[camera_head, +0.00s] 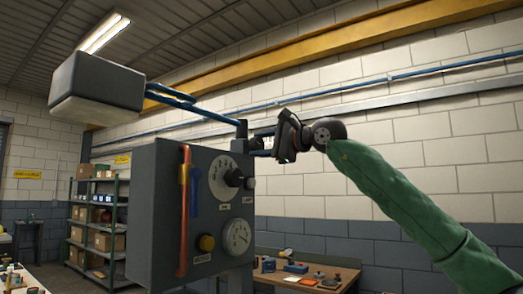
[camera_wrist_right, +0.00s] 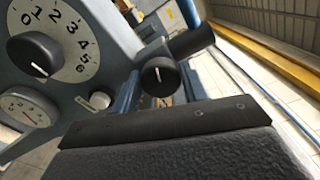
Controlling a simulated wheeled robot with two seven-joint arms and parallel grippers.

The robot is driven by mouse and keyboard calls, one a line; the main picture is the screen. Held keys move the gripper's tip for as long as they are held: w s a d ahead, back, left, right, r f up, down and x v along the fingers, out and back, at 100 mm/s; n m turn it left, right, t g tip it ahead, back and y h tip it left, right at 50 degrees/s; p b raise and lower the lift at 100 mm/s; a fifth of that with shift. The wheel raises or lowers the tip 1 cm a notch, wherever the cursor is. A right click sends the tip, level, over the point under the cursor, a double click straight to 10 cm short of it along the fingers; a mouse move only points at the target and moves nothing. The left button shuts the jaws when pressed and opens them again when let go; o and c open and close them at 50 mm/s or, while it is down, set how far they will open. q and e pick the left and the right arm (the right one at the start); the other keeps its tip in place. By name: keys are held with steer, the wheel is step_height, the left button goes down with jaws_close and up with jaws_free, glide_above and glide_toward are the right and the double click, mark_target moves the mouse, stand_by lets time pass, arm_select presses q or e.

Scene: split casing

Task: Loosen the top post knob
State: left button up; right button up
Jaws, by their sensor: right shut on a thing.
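The top post knob (camera_wrist_right: 160,76) is a black round knob with a white line, just beyond the dark edge of my gripper in the right wrist view. A dark post (camera_head: 242,130) rises behind the grey casing (camera_head: 158,215). My right gripper (camera_head: 278,141), on the green-sleeved arm, is at the right of the post top, level with the blue bars. It is shut on the knob, but its fingertips and their contact are mostly hidden. My left gripper is not in view.
Blue bars (camera_head: 195,108) reach left to a grey box (camera_head: 97,85). A workbench (camera_head: 275,277) stands behind. Space above the post is clear.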

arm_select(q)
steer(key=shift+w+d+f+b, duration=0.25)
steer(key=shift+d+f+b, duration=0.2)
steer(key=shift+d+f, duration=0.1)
arm_select(e)
steer(key=shift+f+n, duration=0.1)
steer(key=shift+n, duration=1.1)
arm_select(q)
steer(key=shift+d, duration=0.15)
arm_select(e)
steer(key=o, duration=0.9)
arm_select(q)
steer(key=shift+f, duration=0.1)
arm_select(e)
steer(key=shift+o, duration=0.2)
